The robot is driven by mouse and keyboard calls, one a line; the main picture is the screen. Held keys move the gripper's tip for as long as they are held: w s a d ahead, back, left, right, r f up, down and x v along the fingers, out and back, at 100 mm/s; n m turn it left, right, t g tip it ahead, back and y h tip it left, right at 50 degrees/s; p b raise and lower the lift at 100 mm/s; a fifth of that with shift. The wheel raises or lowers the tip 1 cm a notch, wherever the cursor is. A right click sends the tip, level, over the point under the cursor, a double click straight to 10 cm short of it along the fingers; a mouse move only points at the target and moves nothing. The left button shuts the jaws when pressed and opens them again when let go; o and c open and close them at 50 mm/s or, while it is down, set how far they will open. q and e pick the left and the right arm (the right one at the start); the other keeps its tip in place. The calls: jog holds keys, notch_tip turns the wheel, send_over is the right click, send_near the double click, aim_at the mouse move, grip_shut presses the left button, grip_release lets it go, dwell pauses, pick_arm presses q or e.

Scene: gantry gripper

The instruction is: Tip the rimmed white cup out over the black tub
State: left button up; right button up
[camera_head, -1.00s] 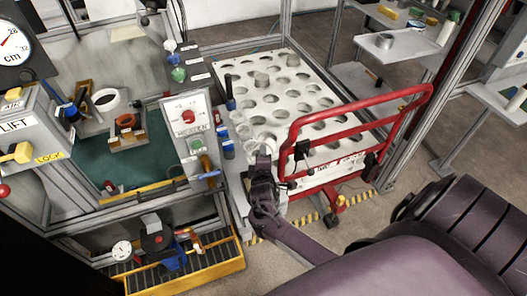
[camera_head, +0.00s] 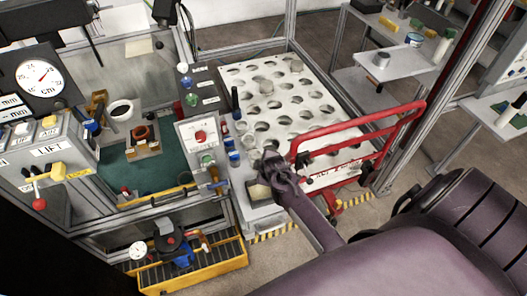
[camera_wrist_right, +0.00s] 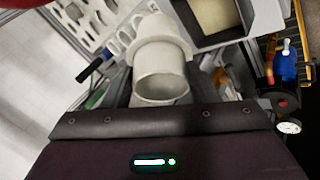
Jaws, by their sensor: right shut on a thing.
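The rimmed white cup (camera_wrist_right: 162,52) is between the fingers of my right gripper (camera_wrist_right: 160,88) in the wrist view. Its wide rim shows further out, and one round end faces the camera. In the head view my right gripper (camera_head: 270,163) hides most or all of the cup. The black tub (camera_head: 249,196), with a beige inside, sits on a light stand just below and left of the gripper. My left gripper is not in view.
A white plate with many round holes (camera_head: 296,85) lies behind the gripper. A red rail (camera_head: 350,125) stands close to its right. A panel with a red button (camera_head: 199,136) and blue-capped bottles (camera_head: 233,158) are to the left. A yellow crate (camera_head: 215,262) is at front left.

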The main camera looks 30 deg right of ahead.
jog(key=r+y+p, duration=0.1)
jog(key=r+g+y+p, duration=0.1)
jog(key=shift+w+d+r+m+p, duration=0.2)
jog(key=shift+r+m+p, duration=0.1)
jog(key=shift+p, duration=0.1)
jog(key=shift+g+y, duration=0.4)
notch_tip(320, 180, up, 2)
jog(key=g+y, duration=0.1)
jog(key=y, duration=0.1)
jog(key=shift+d+m+g+y, duration=0.15)
jog(key=shift+m+g+y, duration=0.15)
jog(key=shift+m, duration=0.1)
